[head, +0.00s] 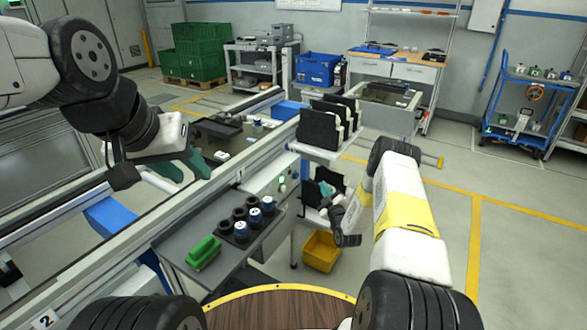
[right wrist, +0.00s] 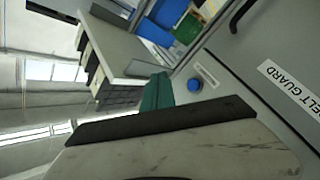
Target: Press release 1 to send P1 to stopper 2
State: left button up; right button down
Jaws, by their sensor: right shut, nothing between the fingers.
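A panel on the conveyor's side carries small buttons, with a green lit one (head: 282,179); I cannot read which is release 1. In the right wrist view a blue button (right wrist: 195,86) sits on a grey panel. My right gripper (head: 326,190) is shut and empty, to the right of the panel and apart from it; its teal fingertip (right wrist: 157,93) shows left of the blue button. My left gripper (head: 186,168) is open and empty above the conveyor. A dark pallet (head: 218,126) lies on the conveyor further back; I cannot read its name. A "2" label (head: 45,319) marks the near left rail.
A grey side shelf (head: 215,226) holds a green block (head: 203,252) and several black and blue cylinders. A rack with black panels (head: 320,130) stands behind my right gripper, a yellow bin (head: 321,251) below. A "BELT GUARD" cover (right wrist: 270,75) adjoins the blue button.

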aim_at(296, 176)
jog(key=w+a, duration=0.5)
jog(key=a, duration=0.2)
jog(key=shift+w+a, duration=0.1)
dwell(2.1)
jog(key=shift+w+a, duration=0.15)
jog(key=shift+a, duration=0.05)
jog(key=shift+w+a, duration=0.3)
jog(key=shift+a, duration=0.1)
dwell(1.2)
jog(key=shift+s+d, duration=0.55)
jog(key=shift+d, duration=0.15)
